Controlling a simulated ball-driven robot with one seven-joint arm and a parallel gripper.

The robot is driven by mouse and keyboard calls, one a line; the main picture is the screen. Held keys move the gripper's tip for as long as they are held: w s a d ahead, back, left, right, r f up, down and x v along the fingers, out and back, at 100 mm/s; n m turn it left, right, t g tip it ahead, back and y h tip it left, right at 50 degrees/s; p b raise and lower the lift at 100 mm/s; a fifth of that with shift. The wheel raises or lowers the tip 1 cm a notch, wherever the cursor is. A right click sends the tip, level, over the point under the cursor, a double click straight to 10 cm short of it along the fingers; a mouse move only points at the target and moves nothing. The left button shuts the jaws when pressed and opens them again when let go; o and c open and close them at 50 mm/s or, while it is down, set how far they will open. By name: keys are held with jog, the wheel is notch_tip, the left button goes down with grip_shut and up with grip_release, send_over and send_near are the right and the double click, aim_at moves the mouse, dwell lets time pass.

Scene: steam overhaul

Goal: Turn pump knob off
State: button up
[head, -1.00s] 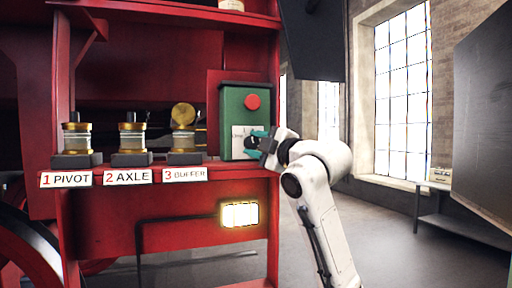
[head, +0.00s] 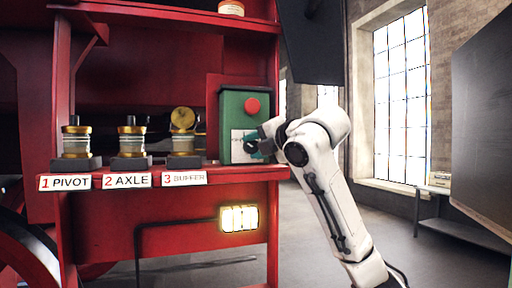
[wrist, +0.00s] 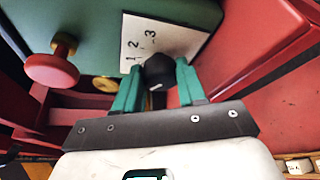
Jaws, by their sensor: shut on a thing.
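The black pump knob (head: 251,146) sits on the front of the green box (head: 231,108), over a white plate (wrist: 160,42) numbered 1, 2, 3. My gripper (head: 256,143) is at the knob, partly hidden by my own wrist in the head view. In the wrist view the two teal fingers of my gripper (wrist: 158,84) stand on either side of the knob (wrist: 159,68) and are shut on it. A small pale mark shows on the knob's near face. Which number the knob points to I cannot tell.
A red button (head: 252,105) sits above the knob. Several brass-and-glass oilers, such as the one on the left (head: 76,138), stand on the red shelf (head: 225,173) to the left. A lit yellow lamp (head: 239,218) is below. Open floor lies to the right.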

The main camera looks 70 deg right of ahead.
jog(key=shift+n, duration=0.4)
jog(key=o, duration=1.1)
jog(key=shift+c, duration=0.2)
jog(key=b+v, duration=0.2)
jog(key=v, duration=0.8)
jog(key=shift+s+a+r, duration=0.2)
jog(key=shift+s+a, duration=0.05)
